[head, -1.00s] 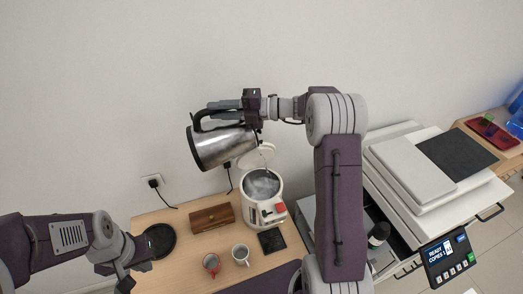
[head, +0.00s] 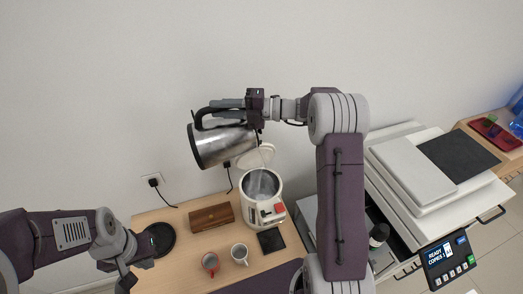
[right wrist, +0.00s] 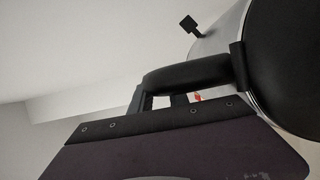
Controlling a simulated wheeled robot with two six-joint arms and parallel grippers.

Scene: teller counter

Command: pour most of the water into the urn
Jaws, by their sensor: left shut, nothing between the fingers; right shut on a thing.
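The steel kettle (head: 224,146) with a black handle is tilted in the air, above and to the left of the urn, its spout end toward the right. My right gripper (head: 226,104) is shut on the kettle's handle, which also shows in the right wrist view (right wrist: 185,75). The white urn (head: 252,210) stands on the wooden counter with its lid (head: 256,158) raised. Its open top shows a grey interior; I cannot tell the water level. No clear stream shows between spout and urn now. My left gripper (head: 125,284) is shut and empty at the lower left.
A round black kettle base (head: 160,239) lies at the left. A copier (head: 440,190) stands at the right.

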